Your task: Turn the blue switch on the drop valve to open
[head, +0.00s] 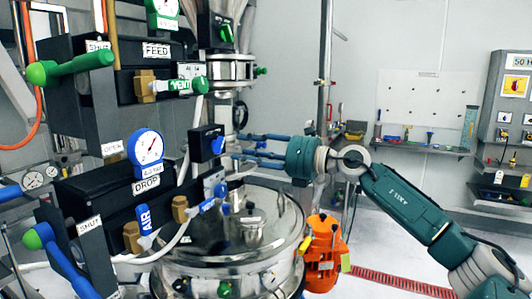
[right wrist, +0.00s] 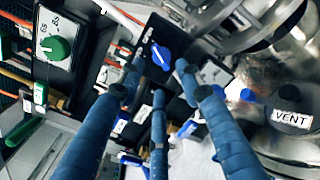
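The blue switch (head: 218,145) is a small knob on the face of a black box (head: 203,155), right of the DROP-labelled valve body (head: 97,188). In the right wrist view the blue switch (right wrist: 161,57) sits ahead of the fingers, near the middle top. My right gripper (head: 238,147) reaches in from the right, with its blue fingers pointing at the switch. In the right wrist view the fingers of my right gripper (right wrist: 157,76) are spread apart and empty, with the switch between their tips. I cannot tell whether any tip touches the box. My left gripper is not in view.
The FEED valve with its green handle (head: 70,68) is above. A blue handle (head: 62,262) and a blue AIR valve (head: 145,220) are lower left. The steel vessel (head: 170,270) is below my right gripper. An orange motor (head: 323,255) stands right of it.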

